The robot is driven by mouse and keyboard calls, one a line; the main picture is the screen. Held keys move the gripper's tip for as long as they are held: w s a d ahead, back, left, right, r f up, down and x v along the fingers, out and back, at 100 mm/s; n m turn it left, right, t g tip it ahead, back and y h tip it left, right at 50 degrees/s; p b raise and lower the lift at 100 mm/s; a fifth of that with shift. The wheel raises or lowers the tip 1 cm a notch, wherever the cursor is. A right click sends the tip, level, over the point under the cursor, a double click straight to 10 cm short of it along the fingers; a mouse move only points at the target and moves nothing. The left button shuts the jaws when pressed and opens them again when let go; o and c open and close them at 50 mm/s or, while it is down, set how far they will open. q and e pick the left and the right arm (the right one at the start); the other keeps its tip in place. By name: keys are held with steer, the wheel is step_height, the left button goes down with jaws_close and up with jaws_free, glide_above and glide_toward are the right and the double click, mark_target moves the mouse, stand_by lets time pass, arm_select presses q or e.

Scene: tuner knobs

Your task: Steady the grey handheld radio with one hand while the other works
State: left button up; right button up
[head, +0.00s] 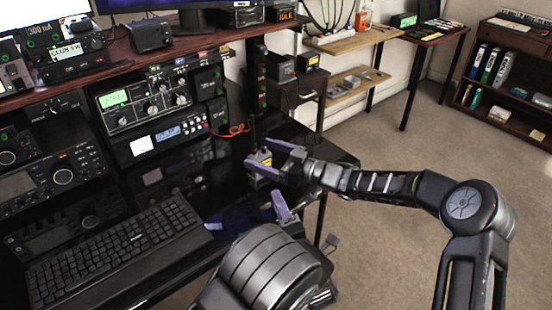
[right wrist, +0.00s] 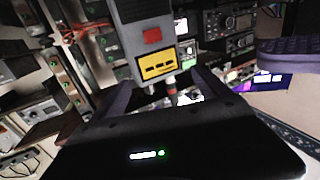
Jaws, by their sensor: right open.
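The grey handheld radio (head: 265,157) stands upright near the right end of the dark desk, its dark antenna pointing up. In the right wrist view the radio (right wrist: 148,35) shows a red square and a yellow label. My right gripper (head: 270,158) is open with its purple fingers around the radio's lower part; whether they touch it I cannot tell. My left gripper (head: 282,206) is below and nearer, apart from the radio. One purple finger shows clearly and its opening is hidden. A purple finger also shows at the right of the right wrist view (right wrist: 288,56).
A black keyboard (head: 115,248) lies on the desk at left. Stacked radio sets (head: 150,105) stand behind it. A red cable (head: 236,130) runs close behind the handheld radio. The desk edge is just right of the radio, with open carpet (head: 390,140) beyond.

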steer(key=shift+x, duration=1.3)
steer(key=shift+c, duration=0.6)
steer(key=c, duration=1.5)
arm_select(q)
jaws_close()
arm_select(e)
steer(key=shift+c, duration=0.3)
